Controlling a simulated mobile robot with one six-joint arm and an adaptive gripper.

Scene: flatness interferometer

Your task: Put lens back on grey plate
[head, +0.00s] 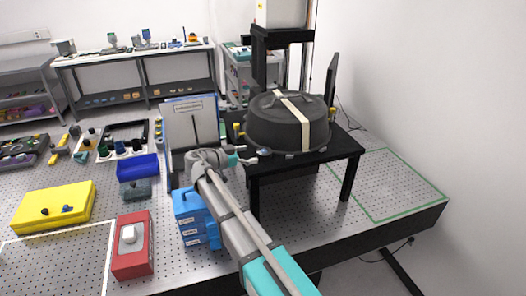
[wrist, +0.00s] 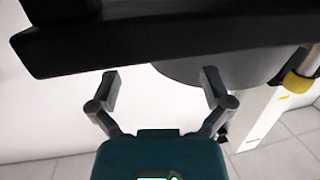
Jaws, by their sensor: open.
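My gripper (head: 249,156) is at the front left corner of the black table, by the large dark round housing. In the wrist view my gripper (wrist: 161,80) is open, with nothing between its fingers. A black slab edge (wrist: 150,40) crosses above the fingers, and a dark rounded surface (wrist: 225,68) lies beyond them. A small bluish-grey piece (head: 264,152) sits at the table edge just right of the fingertips; it is too small to tell whether it is the lens. I cannot make out a grey plate for certain.
The dark round housing (head: 283,128) with a pale strip stands on the black table (head: 330,157). A blue drawer box (head: 190,212), a red box (head: 132,258) and a yellow box (head: 55,204) stand on the perforated bench. The green-outlined area (head: 385,185) at right is clear.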

